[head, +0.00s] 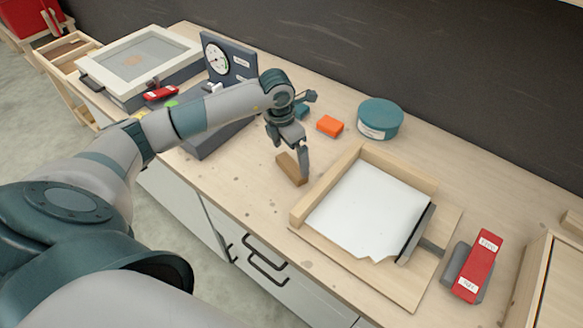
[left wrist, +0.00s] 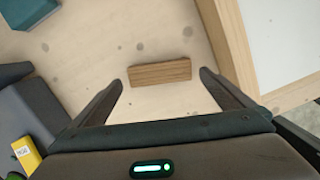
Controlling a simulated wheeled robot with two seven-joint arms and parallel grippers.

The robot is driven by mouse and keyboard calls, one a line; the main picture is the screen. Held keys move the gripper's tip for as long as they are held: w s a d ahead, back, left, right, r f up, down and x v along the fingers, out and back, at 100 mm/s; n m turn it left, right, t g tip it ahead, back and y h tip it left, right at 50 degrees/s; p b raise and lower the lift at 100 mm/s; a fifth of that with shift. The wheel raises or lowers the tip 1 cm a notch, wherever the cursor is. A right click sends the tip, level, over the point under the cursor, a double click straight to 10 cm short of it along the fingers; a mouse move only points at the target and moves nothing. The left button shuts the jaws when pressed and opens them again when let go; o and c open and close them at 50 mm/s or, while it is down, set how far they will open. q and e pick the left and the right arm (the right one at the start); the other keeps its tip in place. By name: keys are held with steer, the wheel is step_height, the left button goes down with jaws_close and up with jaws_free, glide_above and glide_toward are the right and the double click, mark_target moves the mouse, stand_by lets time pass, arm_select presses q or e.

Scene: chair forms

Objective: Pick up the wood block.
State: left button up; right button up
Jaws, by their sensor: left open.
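The wood block (head: 290,170) is a small brown bar lying on the bench, just left of the wooden frame. In the left wrist view the wood block (left wrist: 160,73) lies across the picture, ahead of and between the two fingertips. My left gripper (head: 302,163) is above the block, and one finger hides part of it in the head view. In the left wrist view my left gripper (left wrist: 161,78) is open and empty, its fingers apart on either side of the block. My right gripper is not in view.
A wooden frame with a white sheet (head: 370,210) stands close right of the block. An orange block (head: 330,126) and a round teal tin (head: 380,118) are behind. A grey dial device (head: 228,60) is at left. A red-and-grey object (head: 474,266) is at far right.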

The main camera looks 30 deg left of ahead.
mark_target(291, 165)
arm_select(q)
steer(key=shift+f+p, duration=0.65)
steer(key=shift+f, duration=0.05)
step_height(291, 165, down, 2)
steer(key=shift+w+f+p, duration=0.1)
steer(key=shift+p, duration=0.4)
steer(key=shift+w+f, duration=0.1)
steer(key=shift+f, duration=0.5)
steer(key=c, duration=0.8)
